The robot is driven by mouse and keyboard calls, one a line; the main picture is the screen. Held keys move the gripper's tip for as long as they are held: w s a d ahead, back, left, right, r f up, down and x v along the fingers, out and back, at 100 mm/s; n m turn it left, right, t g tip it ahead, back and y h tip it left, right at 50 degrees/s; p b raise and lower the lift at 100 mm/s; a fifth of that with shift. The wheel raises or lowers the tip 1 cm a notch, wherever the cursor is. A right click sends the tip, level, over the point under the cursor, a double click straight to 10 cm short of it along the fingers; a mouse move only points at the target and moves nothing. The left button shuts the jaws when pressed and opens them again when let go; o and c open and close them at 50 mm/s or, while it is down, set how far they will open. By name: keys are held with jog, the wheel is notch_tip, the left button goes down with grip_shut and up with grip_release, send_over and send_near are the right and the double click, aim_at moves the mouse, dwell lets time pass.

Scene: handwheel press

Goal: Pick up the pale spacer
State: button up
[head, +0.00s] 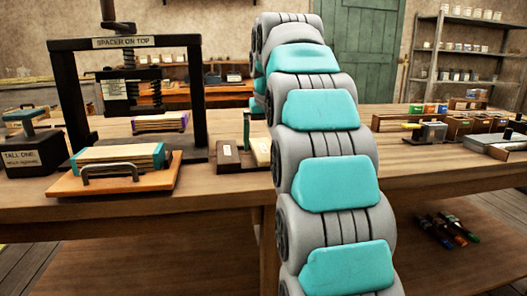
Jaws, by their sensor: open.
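A pale block (261,150), likely the pale spacer, stands on the bench just left of my arm, beside a dark brown block (228,155) with a small label. My arm hides part of its right side. My grey and teal arm rises through the middle of the view and bends away at the top.
A stack of boards or books (118,155) lies on an orange board (75,186) with a metal handle in front. A block labelled "TALL ONE" (30,158) stands at far left. Trays and small boxes (470,125) fill the right bench. Bare wood (225,190) shows in front of the blocks.

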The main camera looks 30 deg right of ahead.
jog(key=shift+w+f, duration=0.15)
jog(key=shift+f, duration=0.2)
jog(key=shift+c, duration=0.2)
jog(key=c, duration=1.4)
jog(key=shift+r, duration=0.2)
jog(key=shift+r, duration=1.6)
jog(key=s+a, duration=0.1)
jog(key=s, duration=0.4)
jog(key=s+a+r+b, duration=0.1)
jog(key=s, duration=0.4)
jog(key=s+a+b, duration=0.1)
jog(key=s+a, duration=0.1)
jog(key=s, duration=0.3)
jog(key=shift+s+r, duration=0.25)
